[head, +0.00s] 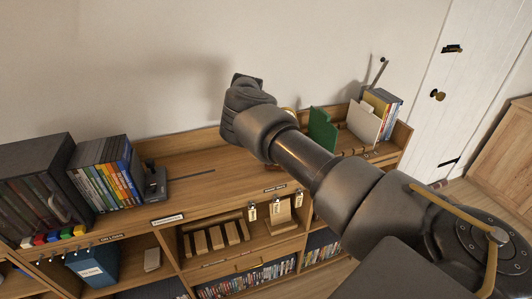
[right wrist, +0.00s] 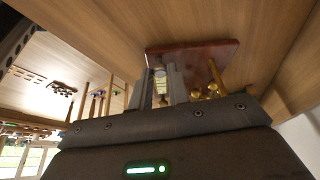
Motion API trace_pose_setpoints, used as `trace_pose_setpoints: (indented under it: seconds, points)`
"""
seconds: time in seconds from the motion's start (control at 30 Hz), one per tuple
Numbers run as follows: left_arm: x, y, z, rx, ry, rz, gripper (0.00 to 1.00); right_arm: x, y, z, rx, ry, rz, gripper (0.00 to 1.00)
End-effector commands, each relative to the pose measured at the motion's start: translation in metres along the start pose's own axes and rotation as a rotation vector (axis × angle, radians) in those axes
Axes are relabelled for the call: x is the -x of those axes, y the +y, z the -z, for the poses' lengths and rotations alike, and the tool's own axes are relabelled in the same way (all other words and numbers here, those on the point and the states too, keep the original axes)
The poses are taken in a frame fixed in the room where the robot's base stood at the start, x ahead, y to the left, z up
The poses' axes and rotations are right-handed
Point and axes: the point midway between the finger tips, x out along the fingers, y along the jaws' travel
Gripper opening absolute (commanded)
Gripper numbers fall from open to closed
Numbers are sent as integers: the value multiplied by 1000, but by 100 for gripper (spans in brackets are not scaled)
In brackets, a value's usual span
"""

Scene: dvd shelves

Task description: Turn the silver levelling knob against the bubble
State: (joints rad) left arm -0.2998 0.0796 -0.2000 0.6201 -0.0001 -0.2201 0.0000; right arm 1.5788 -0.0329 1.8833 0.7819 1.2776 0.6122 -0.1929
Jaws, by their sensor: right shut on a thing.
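My right arm reaches across the shelf top from the right in the head view, and its wrist hides the gripper and what it works on. In the right wrist view my right gripper (right wrist: 162,72) has its two grey fingers close together at a red-brown wooden base (right wrist: 195,54). A small pale yellow-green vial (right wrist: 160,80) shows in the gap between the fingers. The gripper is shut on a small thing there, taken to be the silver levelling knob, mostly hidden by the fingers. My left gripper is not in view.
Brass weights or knobs (right wrist: 205,93) and a brass post (right wrist: 216,72) stand close right of the fingers. In the head view, a green bookend (head: 322,129) and books (head: 381,105) stand right; disc cases (head: 106,172) and a dark device (head: 154,182) stand left. The shelf top (head: 205,158) between is largely clear.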

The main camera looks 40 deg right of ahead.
Motion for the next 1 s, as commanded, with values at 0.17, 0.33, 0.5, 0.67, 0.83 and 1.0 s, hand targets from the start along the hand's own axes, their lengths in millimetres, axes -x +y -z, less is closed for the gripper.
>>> trace_pose_setpoints:
  seconds: [0.17,0.33,0.5,0.67,0.83,1.0]
  points:
    - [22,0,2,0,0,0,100,5,3,2,146,6,61,0]
    - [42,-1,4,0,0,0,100,5,5,3,297,5,121,0]
    - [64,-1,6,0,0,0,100,6,6,4,447,4,184,0]
    - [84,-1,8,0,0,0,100,5,7,4,577,3,237,0]
    - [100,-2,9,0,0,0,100,3,8,5,694,3,285,0]
    - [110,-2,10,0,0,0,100,1,8,5,781,1,323,0]
